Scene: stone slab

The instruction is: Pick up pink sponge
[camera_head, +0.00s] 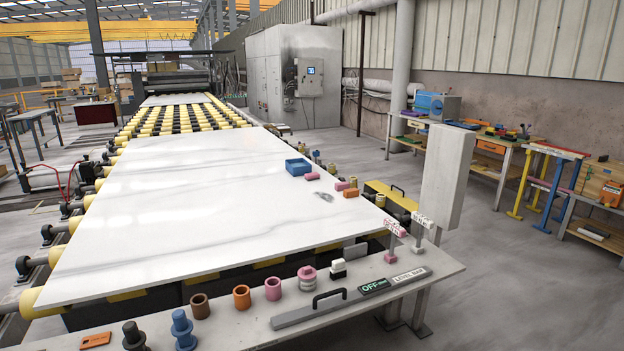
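Two small pink blocks lie on the right side of the large white stone slab (170,215). One pink block (312,176) sits just in front of the blue tray (298,167). The other pink block (342,186) sits nearer the slab's right edge, beside an orange block (351,193). Either could be the pink sponge; they are too small to tell apart by texture. Neither of my grippers is in view, and nothing is touching the blocks.
A grey front ledge (245,325) holds several cups and plugs, including a blue plug (183,330), an orange cup (242,297) and a pink cup (273,288). A black-handled level bar (335,305) lies there. A grey post (447,178) stands at the right. Most of the slab is clear.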

